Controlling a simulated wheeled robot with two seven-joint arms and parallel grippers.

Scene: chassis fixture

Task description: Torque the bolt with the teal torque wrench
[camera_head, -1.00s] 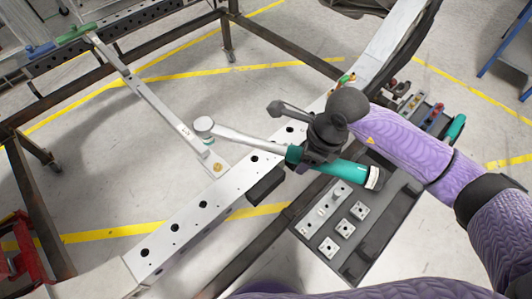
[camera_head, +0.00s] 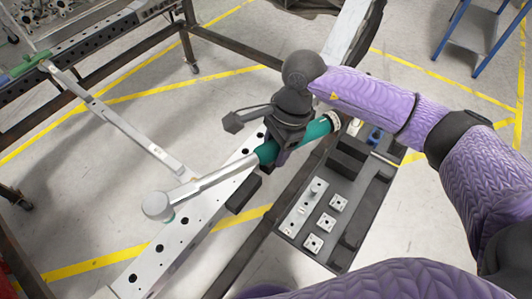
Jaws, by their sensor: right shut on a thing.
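The teal torque wrench has a teal handle (camera_head: 318,129) and a grey shaft (camera_head: 208,182) that ends in a round head (camera_head: 157,205). My right gripper (camera_head: 285,140) is shut on the wrench near the front of its handle. The wrench lies slantwise over the perforated chassis rail (camera_head: 205,220), its head at the lower left over the rail. I cannot tell whether the head touches the rail. The bolt cannot be made out; the wrench may hide it. My left gripper is not in view.
A dark tray (camera_head: 352,225) with several small metal blocks (camera_head: 326,222) stands right of the rail. A crossbar (camera_head: 135,130) runs to the far rail at the upper left. A blue-legged stand (camera_head: 478,35) is at the upper right. Open floor with yellow lines lies between.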

